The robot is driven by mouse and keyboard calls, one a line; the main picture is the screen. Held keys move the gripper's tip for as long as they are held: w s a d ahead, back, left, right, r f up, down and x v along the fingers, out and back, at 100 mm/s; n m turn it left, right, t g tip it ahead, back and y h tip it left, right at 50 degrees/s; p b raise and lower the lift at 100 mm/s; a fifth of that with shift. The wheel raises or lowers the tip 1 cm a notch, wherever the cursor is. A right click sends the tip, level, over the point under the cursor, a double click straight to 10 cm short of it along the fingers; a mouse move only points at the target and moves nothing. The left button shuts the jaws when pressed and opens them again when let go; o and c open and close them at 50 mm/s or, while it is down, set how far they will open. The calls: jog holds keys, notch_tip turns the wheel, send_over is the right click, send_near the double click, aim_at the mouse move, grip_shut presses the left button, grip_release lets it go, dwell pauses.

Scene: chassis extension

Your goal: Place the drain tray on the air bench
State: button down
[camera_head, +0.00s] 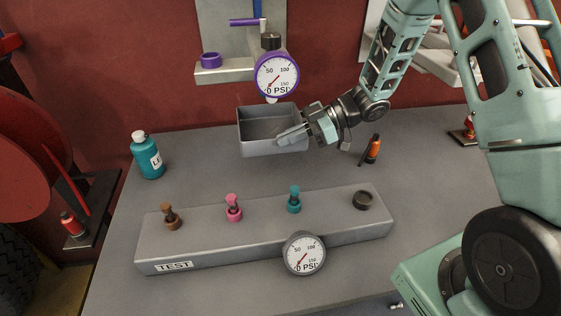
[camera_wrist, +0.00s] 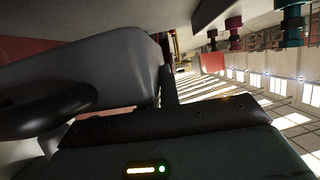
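The drain tray (camera_head: 272,148) is a grey open box at the back of the grey bench (camera_head: 215,183). It looks empty and roughly level. My gripper (camera_head: 290,135) reaches in from the right, with its fingers at the tray's right wall, and it looks shut on that wall. I cannot tell whether the tray's underside touches the bench top. In the wrist view, a large grey surface (camera_wrist: 95,65) fills the left, close to the camera; the fingertips' contact is hidden there.
A long grey block (camera_head: 210,245) marked TEST, with coloured fittings and a gauge (camera_head: 304,254), lies in front. A purple-rimmed gauge (camera_head: 277,75) hangs behind the tray. Bench between tray and block is clear.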

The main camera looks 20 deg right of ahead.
notch_tip(320, 180, down, 8)
jog(key=shift+f+p, duration=0.1)
jog(key=shift+p, duration=0.25)
jog(key=shift+f, duration=0.15)
jog(key=c, duration=1.6)
grip_release()
jog(key=shift+c, duration=0.2)
jog(key=shift+d+r, duration=0.2)
jog(key=shift+r, duration=0.05)
jog(key=b+v, duration=0.1)
jog(key=v, duration=1)
jog(key=shift+s+d+r+b, duration=0.1)
jog(key=shift+d+b, duration=0.15)
jog(key=shift+b, duration=0.05)
